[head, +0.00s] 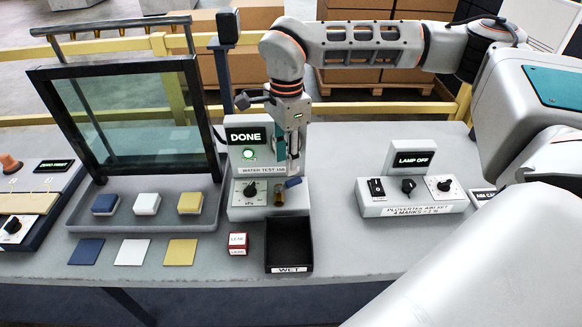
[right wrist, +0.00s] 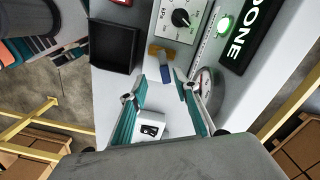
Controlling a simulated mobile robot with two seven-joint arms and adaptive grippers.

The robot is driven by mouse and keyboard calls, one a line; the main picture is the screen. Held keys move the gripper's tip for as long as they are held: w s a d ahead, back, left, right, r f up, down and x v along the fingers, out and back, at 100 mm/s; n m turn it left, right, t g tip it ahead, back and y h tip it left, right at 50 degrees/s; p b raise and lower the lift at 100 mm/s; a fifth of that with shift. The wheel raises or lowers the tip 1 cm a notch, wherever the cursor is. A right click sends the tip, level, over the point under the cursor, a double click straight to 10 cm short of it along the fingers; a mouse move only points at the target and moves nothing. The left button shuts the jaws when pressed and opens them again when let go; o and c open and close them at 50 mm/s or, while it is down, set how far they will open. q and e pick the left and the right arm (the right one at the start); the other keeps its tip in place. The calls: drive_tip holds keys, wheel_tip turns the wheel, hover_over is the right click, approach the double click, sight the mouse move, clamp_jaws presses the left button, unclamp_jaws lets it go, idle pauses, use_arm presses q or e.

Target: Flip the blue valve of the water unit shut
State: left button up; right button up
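The water unit (head: 240,205) is a pale box with a dial, a lit green lamp and a display reading DONE. Its blue valve handle (head: 293,182) is on the front right, by a brass fitting (head: 279,196). The handle points right in the head view, crosswise to the fitting. My right gripper (head: 291,165) is just above the handle. In the right wrist view the blue handle (right wrist: 166,75) appears just ahead of the spread fingers, with nothing held between them. I cannot tell whether a finger touches it. My left gripper is out of view.
A black WET tray (head: 289,268) stands in front of the unit, with a red-and-white LEAK block (head: 238,243) beside it. A framed glass panel (head: 135,115) stands left. A lamp switch box (head: 412,195) is to the right, with bare tabletop between.

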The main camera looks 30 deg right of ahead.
sight(289, 182)
drive_tip(key=shift+w+d+r, duration=0.2)
drive_tip(key=shift+w+d, duration=0.05)
drive_tip(key=shift+d, duration=0.3)
drive_tip(key=shift+d+f, duration=0.15)
wheel_tip(289, 182, down, 7)
drive_tip(key=shift+f, duration=0.2)
clamp_jaws()
